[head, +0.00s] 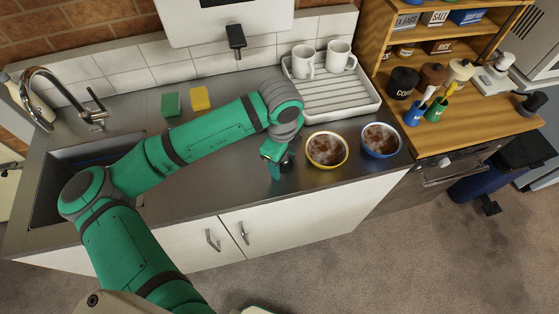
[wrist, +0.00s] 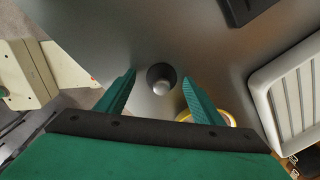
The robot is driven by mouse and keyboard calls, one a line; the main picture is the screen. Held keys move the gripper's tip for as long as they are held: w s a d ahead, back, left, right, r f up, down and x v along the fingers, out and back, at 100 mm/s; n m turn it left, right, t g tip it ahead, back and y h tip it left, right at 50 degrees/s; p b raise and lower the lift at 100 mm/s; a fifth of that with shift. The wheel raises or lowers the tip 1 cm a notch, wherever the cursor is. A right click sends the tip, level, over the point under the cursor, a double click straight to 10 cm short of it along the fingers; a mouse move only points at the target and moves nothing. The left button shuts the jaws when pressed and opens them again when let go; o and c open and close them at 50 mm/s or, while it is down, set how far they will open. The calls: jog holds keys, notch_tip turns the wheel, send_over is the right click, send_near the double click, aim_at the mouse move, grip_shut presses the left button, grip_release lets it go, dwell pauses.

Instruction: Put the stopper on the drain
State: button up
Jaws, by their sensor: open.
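The stopper, a dark round piece with a grey knob, stands on the steel counter and shows in the wrist view (wrist: 162,79). In the head view a dark bit of it (head: 288,160) shows beside my fingers. My gripper (head: 276,170) points down at the counter, left of the bowls. In the wrist view my gripper (wrist: 160,92) is open, its two green fingers apart with the stopper between and slightly beyond them; I cannot tell whether they touch it. The sink (head: 46,198) is at the left of the counter, partly covered by my arm. The drain is hidden.
A yellow-rimmed bowl (head: 327,150) stands just right of my gripper, with a blue bowl (head: 381,140) beyond. A dish rack (head: 345,104) with two mugs is behind them. Green (head: 171,104) and yellow (head: 200,98) sponges lie near the tiled wall. A tap (head: 50,75) stands behind the sink.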

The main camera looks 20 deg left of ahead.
jog(key=c, duration=1.2)
jog(key=shift+r, duration=0.1)
